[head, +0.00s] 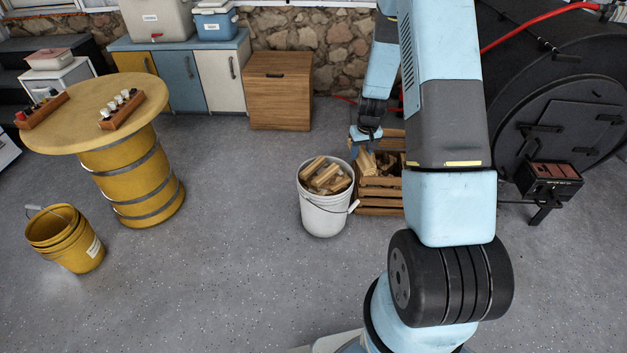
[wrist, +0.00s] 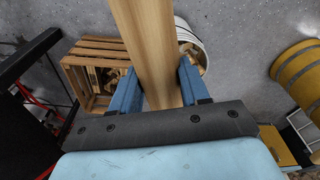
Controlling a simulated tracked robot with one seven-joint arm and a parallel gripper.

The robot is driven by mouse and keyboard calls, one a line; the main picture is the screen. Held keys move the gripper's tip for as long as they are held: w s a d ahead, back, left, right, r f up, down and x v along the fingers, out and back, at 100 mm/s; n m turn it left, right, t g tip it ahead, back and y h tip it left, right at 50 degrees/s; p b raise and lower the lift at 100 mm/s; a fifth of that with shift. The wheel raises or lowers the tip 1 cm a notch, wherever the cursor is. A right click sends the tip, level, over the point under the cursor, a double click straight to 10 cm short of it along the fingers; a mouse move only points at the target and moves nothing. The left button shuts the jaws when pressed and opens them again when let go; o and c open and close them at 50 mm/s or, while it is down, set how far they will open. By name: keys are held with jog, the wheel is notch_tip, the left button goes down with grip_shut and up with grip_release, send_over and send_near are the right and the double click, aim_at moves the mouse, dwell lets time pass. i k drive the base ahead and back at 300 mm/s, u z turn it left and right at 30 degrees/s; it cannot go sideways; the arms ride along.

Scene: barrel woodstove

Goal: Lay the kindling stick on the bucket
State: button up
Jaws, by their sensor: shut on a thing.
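The kindling stick (wrist: 155,45) is a long pale wooden piece that fills the middle of the wrist view. My gripper (wrist: 158,80) is shut on it, with one blue finger on each side. In the head view my gripper (head: 366,138) is above the slatted crate, just right of the bucket. There I cannot clearly tell the held stick from the wood behind it. The white bucket (head: 324,218) stands upright on the floor, filled with split wood. In the wrist view the bucket (wrist: 186,28) is partly hidden behind the stick.
A slatted wooden crate (head: 380,211) with wood in it stands right of the bucket. The black barrel stove (head: 560,110) is at the right. A yellow drum table (head: 130,175) and yellow buckets (head: 88,262) are at the left. Floor left of the white bucket is clear.

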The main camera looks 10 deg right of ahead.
aim_at(334, 182)
jog(key=u, duration=0.05)
jog(key=k, duration=0.4)
jog(key=z, duration=0.65)
jog(key=i, duration=1.45)
jog(key=u, duration=0.7)
